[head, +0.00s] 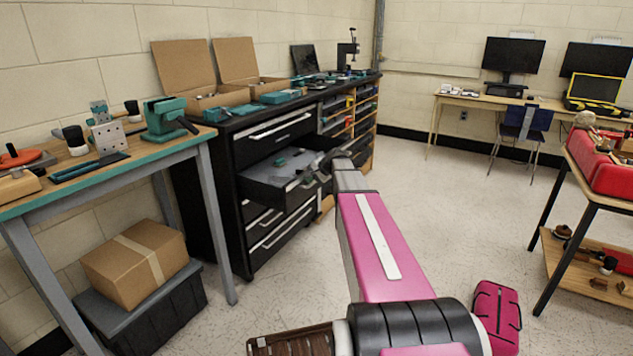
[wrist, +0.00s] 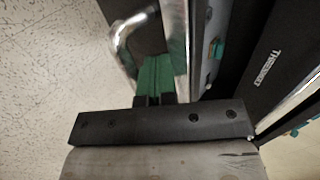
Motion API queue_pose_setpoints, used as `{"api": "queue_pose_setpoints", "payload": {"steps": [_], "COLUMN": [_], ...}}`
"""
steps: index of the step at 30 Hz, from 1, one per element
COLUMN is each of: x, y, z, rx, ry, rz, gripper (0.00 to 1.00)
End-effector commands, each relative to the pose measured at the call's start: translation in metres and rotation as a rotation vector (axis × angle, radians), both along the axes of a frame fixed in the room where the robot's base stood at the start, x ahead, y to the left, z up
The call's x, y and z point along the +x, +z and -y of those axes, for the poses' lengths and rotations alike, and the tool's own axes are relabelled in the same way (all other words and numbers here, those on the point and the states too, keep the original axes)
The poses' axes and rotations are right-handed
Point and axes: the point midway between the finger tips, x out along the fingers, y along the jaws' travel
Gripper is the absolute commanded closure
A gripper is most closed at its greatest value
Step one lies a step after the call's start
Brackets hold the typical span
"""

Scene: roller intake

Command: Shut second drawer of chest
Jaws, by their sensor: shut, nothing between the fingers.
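The black chest (head: 238,222) stands against the left wall. Its second drawer (head: 268,194) is pulled well out, below the shut top drawer (head: 275,137). Small parts lie on the grey floor of the open drawer. My gripper (head: 322,167) is at the front end of this drawer, partly hidden by my arm in the head view. In the wrist view my gripper (wrist: 153,62) has its green fingers together and empty. They are close beside the drawer's chrome handle (wrist: 125,38), at the drawer front. I cannot tell whether they touch it.
A workbench (head: 207,137) with a teal vise (head: 165,117) stands left of the chest. A cardboard box (head: 135,262) is below it. Open cartons (head: 247,84) and tools lie on the chest. A cart with a red toolbox (head: 603,165) is at right.

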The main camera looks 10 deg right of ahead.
Motion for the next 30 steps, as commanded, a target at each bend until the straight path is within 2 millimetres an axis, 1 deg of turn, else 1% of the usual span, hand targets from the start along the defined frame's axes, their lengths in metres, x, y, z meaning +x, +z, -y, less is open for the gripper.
{"api": "queue_pose_setpoints", "payload": {"steps": [1,18,24,30], "x": [0.012,0.124,0.155,0.174], "y": [0.000,0.000,0.000,0.000], "z": [-0.010,-0.120,-0.152,-0.172], "rx": [0.000,-0.001,0.000,0.000], "ry": [0.004,0.002,0.001,0.001], "rz": [0.000,0.001,0.000,0.000], "gripper": [1.00,1.00,1.00,1.00]}}
